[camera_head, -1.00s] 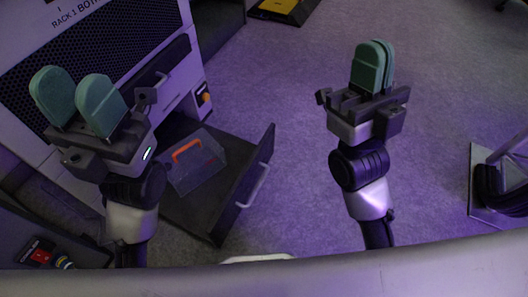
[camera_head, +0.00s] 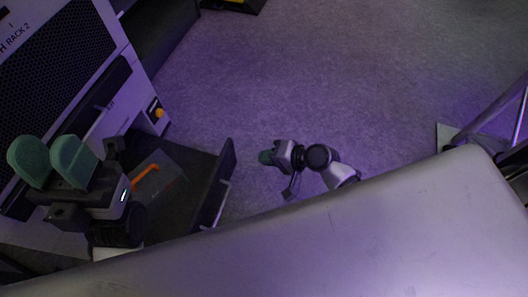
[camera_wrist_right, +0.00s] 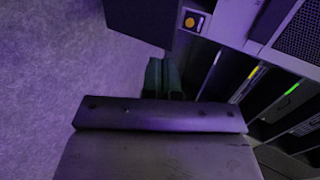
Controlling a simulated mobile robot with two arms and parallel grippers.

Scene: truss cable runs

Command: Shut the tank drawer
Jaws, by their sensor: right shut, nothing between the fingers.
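The tank drawer (camera_head: 212,187) stands pulled out of the rack (camera_head: 60,70) at the lower left of the head view. Its dark front panel carries a pale bar handle. Inside is a clear box with an orange handle (camera_head: 145,175). My right gripper (camera_head: 265,157) is shut and empty, low down, just right of the drawer front with a visible gap. Its green fingers also show in the right wrist view (camera_wrist_right: 163,78). My left gripper (camera_head: 50,160) is open and empty. It covers part of the rack and the drawer's inner end in the head view.
A metal stand (camera_head: 490,125) is at the far right. The purple-lit floor (camera_head: 330,80) between is clear.

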